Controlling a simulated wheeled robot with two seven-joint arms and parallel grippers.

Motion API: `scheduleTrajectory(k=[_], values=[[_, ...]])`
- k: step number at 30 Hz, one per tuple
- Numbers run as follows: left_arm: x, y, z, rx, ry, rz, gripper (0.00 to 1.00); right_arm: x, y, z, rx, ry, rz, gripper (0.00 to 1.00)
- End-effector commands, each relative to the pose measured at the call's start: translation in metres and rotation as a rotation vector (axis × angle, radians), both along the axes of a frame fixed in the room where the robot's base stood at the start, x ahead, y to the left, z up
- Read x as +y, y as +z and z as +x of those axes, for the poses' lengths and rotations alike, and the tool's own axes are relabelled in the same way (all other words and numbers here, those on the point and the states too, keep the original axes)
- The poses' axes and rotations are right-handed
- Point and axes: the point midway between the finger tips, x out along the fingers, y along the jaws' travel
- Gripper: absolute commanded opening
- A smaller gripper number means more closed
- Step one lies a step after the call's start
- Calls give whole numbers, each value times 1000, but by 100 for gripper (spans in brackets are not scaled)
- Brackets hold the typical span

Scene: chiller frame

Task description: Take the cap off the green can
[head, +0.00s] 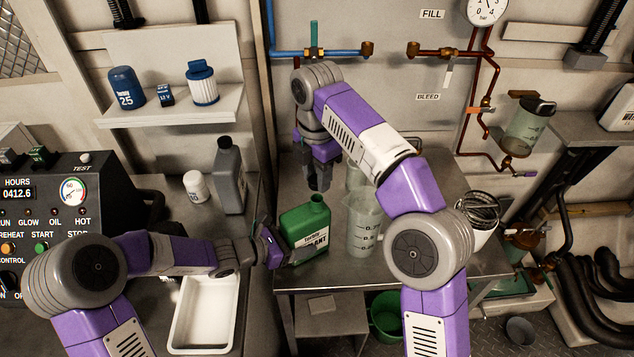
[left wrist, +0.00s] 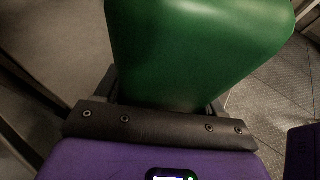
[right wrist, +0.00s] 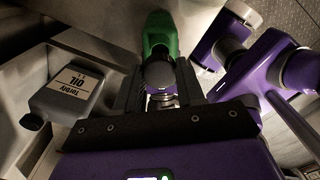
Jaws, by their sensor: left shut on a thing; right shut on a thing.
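The green can (head: 306,226) is at the left edge of the metal bench, and its green body fills the upper middle of the left wrist view (left wrist: 195,45). My left gripper (head: 278,247) is shut on the can's body from the left side. My right gripper (head: 319,184) points down just above the can's neck. In the right wrist view, a dark grey round cap (right wrist: 160,74) sits between its fingers, with the green can beyond it. I cannot tell whether the cap still touches the neck.
Clear measuring jugs (head: 365,225) stand right beside the can on the metal bench (head: 330,281). A grey oil bottle (head: 230,175) and a white container (head: 196,187) stand to the left. A white tray (head: 204,313) lies at lower left. A green bucket (head: 385,316) is below.

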Motion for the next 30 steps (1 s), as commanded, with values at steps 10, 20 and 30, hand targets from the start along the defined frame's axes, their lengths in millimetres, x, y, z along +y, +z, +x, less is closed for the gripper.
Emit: scheduleTrajectory(k=[10,20,30], values=[[0,0,0,-1,1,-1,71,0,8,0,1,0,-1,2],[0,0,0,0,0,0,98,0,8,0,1,0,0,2],[20,11,-10,-1,4,2,98,0,17,0,1,0,0,2]])
